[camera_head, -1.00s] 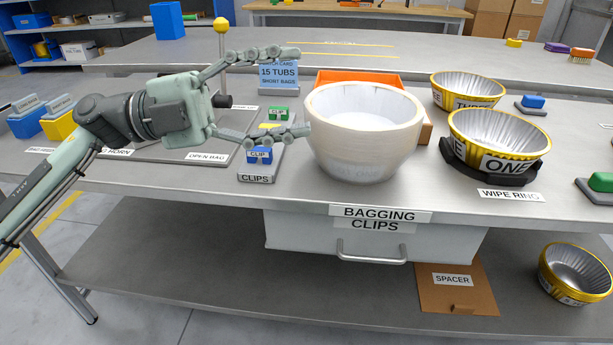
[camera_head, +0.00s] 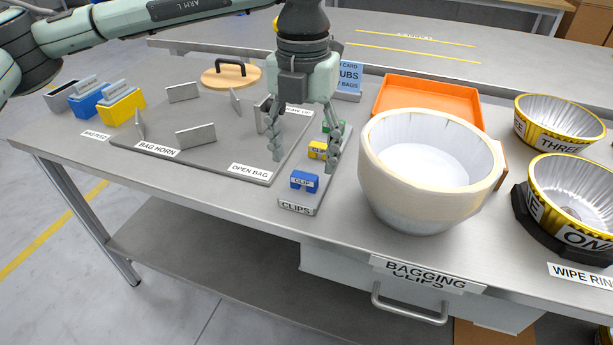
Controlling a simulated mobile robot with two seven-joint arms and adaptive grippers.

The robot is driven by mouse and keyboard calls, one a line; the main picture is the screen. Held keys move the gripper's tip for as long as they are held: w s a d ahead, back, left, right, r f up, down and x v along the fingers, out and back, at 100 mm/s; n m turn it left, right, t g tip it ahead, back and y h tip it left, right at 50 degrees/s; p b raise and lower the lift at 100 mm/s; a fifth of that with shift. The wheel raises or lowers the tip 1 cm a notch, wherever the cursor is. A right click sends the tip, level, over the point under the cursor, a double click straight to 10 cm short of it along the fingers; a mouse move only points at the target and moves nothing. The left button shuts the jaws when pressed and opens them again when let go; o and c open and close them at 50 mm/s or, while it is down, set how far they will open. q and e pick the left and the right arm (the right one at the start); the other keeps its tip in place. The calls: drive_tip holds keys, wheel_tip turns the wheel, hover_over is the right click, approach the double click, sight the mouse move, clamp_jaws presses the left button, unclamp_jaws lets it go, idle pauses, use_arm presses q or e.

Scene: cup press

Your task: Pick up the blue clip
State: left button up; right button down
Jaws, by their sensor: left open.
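The blue clip (camera_head: 304,182) sits at the near end of the grey clips strip (camera_head: 298,208) on the table. A yellow clip (camera_head: 317,150) and a green clip (camera_head: 329,127) stand behind it in the same row, partly hidden by my fingers. My left gripper (camera_head: 303,164) points down over the strip with its fingers spread wide and nothing between them. Its fingertips are behind and above the blue clip; I cannot tell the exact gap. My right gripper is not in view.
A large cream bowl (camera_head: 372,180) stands close to the right of the strip. A grey board (camera_head: 222,165) with upright plates lies to the left. An orange tray (camera_head: 385,92) is behind the bowl. Silver tubs with yellow bands, including tub three (camera_head: 556,143), stand at the right.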

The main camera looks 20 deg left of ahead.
sight(304, 175)
use_arm(q)
wheel_tip(304, 175, down, 4)
drive_tip(key=shift+w+f, duration=0.1)
drive_tip(key=shift+w, duration=0.05)
drive_tip(key=shift+c, duration=0.6)
drive_tip(key=c, duration=0.8)
